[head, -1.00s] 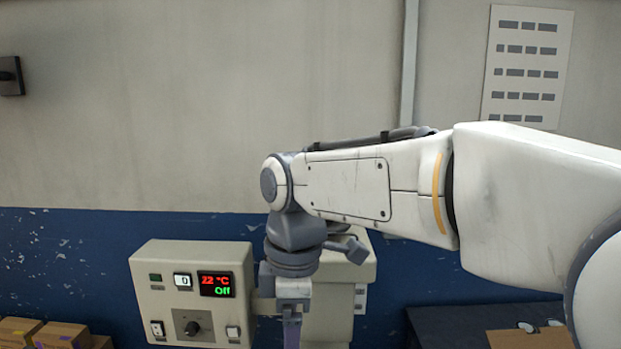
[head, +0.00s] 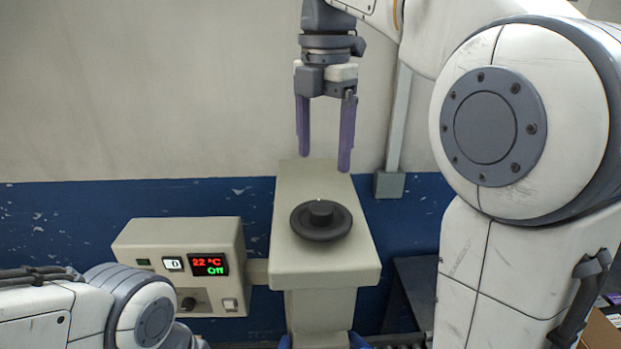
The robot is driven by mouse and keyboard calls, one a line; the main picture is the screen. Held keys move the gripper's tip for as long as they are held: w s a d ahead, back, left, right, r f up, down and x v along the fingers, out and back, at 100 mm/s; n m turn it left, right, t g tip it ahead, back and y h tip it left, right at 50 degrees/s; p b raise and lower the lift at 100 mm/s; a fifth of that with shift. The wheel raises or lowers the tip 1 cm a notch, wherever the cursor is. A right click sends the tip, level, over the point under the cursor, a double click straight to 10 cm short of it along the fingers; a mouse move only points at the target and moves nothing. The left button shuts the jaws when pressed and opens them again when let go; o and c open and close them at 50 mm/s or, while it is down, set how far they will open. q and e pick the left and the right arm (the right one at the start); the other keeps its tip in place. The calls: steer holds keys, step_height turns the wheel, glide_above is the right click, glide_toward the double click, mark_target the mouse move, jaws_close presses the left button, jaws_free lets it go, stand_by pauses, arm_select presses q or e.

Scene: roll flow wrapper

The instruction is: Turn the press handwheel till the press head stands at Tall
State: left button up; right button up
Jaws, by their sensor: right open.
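The press handwheel (head: 321,220) is a dark round wheel with a raised hub, lying flat on top of the beige press housing (head: 352,262). My right gripper (head: 324,165) points down above and behind the wheel in the picture, its two purple fingers apart and empty, not touching the wheel. My left arm (head: 110,315) shows at the lower left, but its gripper is out of view. The press head and any height scale with a Tall mark cannot be made out.
A control box (head: 190,260) left of the press has a display (head: 208,264) reading 22 °C and Off, a counter showing 0, a knob and switches. My right arm fills the right side. A grey wall post stands behind the press.

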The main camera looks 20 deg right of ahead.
mark_target(321, 207)
arm_select(q)
steer(key=shift+w+d+r+p, duration=0.15)
steer(key=shift+w+r+p, duration=0.1)
steer(key=shift+r+p, duration=0.25)
arm_select(e)
steer(key=f, duration=1)
steer(key=shift+w+f, duration=0.1)
steer(key=shift+w, duration=0.15)
steer(key=shift+c, duration=0.3)
jaws_close()
arm_select(q)
steer(key=shift+r, duration=0.1)
